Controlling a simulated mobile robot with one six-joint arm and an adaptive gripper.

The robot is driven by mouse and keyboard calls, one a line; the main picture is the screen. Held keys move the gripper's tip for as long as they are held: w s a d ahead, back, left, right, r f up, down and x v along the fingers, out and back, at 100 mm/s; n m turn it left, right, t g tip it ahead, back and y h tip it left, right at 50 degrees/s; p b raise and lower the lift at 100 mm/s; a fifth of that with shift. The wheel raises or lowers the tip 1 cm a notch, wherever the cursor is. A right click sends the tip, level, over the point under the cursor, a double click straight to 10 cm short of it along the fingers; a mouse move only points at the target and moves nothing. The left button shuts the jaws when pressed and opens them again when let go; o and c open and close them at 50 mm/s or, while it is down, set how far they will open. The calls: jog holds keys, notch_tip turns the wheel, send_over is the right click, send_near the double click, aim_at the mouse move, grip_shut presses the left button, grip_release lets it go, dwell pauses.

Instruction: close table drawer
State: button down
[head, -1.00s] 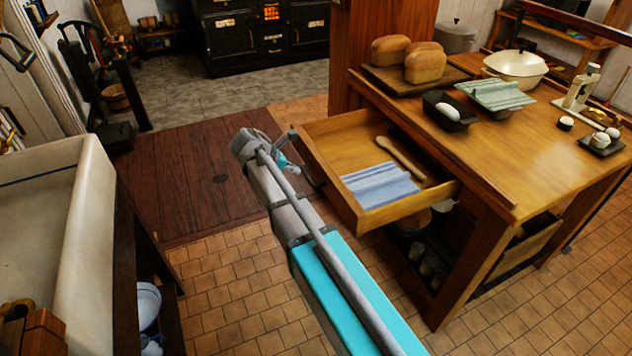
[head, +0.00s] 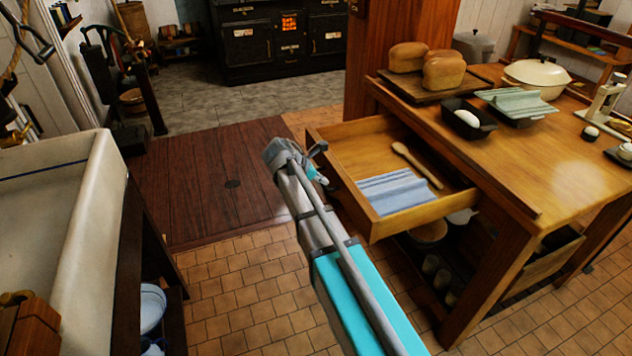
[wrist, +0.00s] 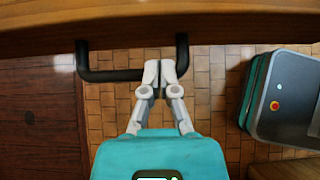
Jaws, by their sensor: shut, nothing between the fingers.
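The table drawer (head: 425,214) is pulled well out of the left side of the wooden table (head: 521,213). It holds a folded blue-and-white striped cloth (head: 396,190) and a wooden spoon (head: 415,164). In the wrist view, the drawer's wooden front (wrist: 200,26) runs across the top, with a black bar handle (wrist: 105,76) on it. In the head view, my gripper (head: 318,163) is beside the drawer front, and the handle is not clearly visible.
Bread loaves (head: 444,72) on a board, a dark tin (head: 468,118) and a lidded white dish (head: 537,77) stand on the table. A white sink (head: 75,215) is at the left. Tiled floor (head: 240,290) lies clear between sink and table.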

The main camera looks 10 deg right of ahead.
jog(key=shift+b+x, duration=0.9)
jog(key=shift+x, duration=0.8)
